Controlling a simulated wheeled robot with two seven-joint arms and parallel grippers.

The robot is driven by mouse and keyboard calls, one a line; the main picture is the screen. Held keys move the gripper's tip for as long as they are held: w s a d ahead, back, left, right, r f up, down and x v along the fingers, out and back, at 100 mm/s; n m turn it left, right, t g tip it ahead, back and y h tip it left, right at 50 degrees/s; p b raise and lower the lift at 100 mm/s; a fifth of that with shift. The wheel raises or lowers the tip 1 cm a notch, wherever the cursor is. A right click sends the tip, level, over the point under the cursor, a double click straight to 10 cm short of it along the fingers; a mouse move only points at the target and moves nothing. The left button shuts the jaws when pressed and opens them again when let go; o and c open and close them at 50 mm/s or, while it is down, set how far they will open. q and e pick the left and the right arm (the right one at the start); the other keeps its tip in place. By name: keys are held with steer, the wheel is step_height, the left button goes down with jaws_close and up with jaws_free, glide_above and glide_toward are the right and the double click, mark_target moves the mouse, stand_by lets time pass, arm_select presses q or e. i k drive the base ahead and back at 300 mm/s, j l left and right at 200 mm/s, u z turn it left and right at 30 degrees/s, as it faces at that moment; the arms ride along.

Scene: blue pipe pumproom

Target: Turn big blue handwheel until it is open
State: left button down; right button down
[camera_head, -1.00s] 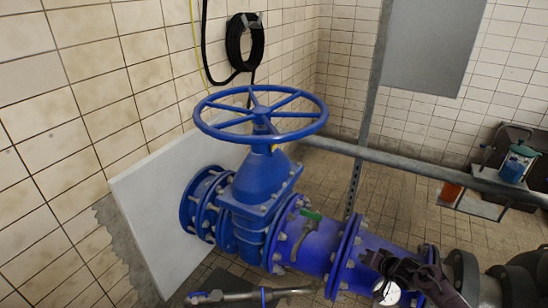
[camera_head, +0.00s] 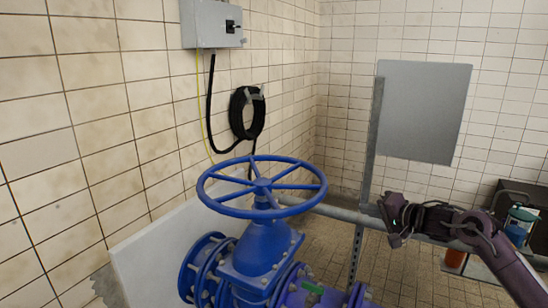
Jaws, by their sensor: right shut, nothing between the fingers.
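The big blue handwheel (camera_head: 262,187) sits level on top of the blue valve body (camera_head: 262,255), in the middle of the head view. Its rim and spokes are all in sight. My right gripper (camera_head: 388,220) is to the right of the wheel, apart from it, with its arm coming in from the lower right. It is shut and empty. My left gripper is not in view.
A grey rail (camera_head: 345,214) runs behind the valve, with an upright grey post (camera_head: 371,150). A grey panel (camera_head: 425,110) hangs behind my right arm. A black coiled hose (camera_head: 246,112) and a grey switch box (camera_head: 212,25) are on the left tiled wall.

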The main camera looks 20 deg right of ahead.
mark_target(261, 186)
steer(key=i, duration=1.45)
